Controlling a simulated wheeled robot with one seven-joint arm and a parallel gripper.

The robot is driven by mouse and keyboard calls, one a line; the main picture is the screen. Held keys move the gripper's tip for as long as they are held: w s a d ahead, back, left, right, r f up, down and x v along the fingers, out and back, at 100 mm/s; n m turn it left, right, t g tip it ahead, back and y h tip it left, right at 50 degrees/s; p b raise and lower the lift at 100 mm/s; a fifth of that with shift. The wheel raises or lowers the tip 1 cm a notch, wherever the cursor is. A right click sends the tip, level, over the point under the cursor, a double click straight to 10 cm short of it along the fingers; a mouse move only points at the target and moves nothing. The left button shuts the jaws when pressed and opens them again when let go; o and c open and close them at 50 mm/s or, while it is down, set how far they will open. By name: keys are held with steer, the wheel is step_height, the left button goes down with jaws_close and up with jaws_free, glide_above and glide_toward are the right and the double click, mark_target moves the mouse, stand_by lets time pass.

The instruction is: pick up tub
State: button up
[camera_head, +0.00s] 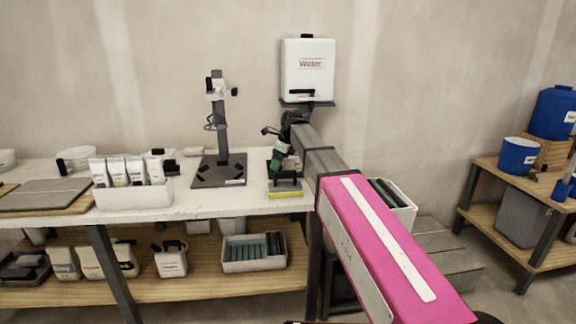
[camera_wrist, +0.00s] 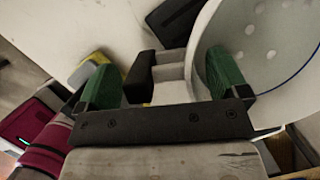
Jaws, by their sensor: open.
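A round white tub (camera_wrist: 275,75) with pale dots on its inner floor fills the right of the wrist view. A pale grip (camera_wrist: 172,72) with a black block (camera_wrist: 140,75) juts left from its wall. My gripper (camera_wrist: 160,78) is open, its green pads apart. The right pad appears over or inside the tub's near wall, the left pad is beyond the black block, and the grip lies between them. I cannot tell whether either pad touches. In the head view my gripper (camera_head: 280,147) is low over the worktop's right end; my arm mostly hides the tub there.
A yellow-based float (camera_head: 286,188) lies in front of my gripper on the worktop (camera_head: 190,206). A dark stand (camera_head: 220,140) rises to the left. A water tank (camera_head: 308,68) hangs on the wall behind. A white bin of bottles (camera_head: 130,196) stands further left.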

steer(key=shift+a+f, duration=0.2)
steer(key=shift+f, duration=0.45)
steer(key=shift+r, duration=0.1)
steer(key=c, duration=1.1)
